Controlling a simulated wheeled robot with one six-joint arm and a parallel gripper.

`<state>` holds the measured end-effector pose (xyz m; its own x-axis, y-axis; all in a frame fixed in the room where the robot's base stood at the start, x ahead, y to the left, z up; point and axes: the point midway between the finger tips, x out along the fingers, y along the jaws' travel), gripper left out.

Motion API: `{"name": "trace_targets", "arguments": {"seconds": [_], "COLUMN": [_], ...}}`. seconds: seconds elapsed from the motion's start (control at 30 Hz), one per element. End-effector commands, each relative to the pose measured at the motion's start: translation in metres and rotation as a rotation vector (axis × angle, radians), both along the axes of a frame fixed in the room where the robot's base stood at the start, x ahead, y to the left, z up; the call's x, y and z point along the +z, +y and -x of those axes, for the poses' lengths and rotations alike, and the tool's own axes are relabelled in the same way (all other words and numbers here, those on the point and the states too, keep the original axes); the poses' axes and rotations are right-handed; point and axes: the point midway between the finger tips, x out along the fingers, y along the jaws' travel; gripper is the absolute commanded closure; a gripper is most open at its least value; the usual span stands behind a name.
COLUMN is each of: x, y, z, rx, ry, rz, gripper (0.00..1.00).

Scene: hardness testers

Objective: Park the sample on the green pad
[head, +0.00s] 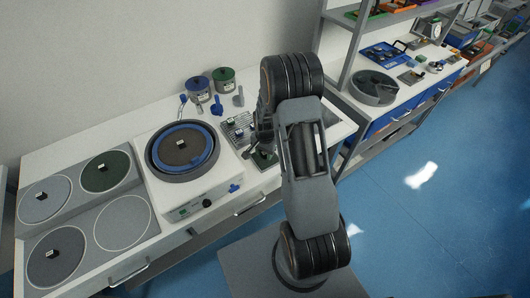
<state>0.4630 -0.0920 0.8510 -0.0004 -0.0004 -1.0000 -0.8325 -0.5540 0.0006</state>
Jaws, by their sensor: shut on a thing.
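My gripper (262,148) points down at the right part of the bench, partly hidden by my arm. It is shut on a small sample, which is mostly hidden between the fingers. A small dark green pad (264,160) lies on the bench right below the fingertips; I cannot tell whether the sample touches it. A larger round dark green disc (118,178) sits in the grey panel at the left and bears a small block (101,167).
A polishing machine (163,190) with a blue ring stands left of my gripper. Grey discs (125,222) lie farther left, some with small blocks. Two jars (198,87) (223,78) and blue tools stand behind. A grey shelf post (347,62) rises at the right.

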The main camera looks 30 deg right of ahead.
Motion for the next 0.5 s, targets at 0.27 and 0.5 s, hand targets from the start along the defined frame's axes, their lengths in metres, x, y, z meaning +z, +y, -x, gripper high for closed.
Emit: {"name": "trace_targets", "arguments": {"seconds": [0.27,0.5], "x": [-0.0068,-0.0112], "y": [-0.0001,-0.0001], "z": [0.0000,0.0002], "rx": [0.000,0.000], "ry": [-0.001,-0.001], "rz": [0.000,0.000], "gripper": [0.93,0.93]}}
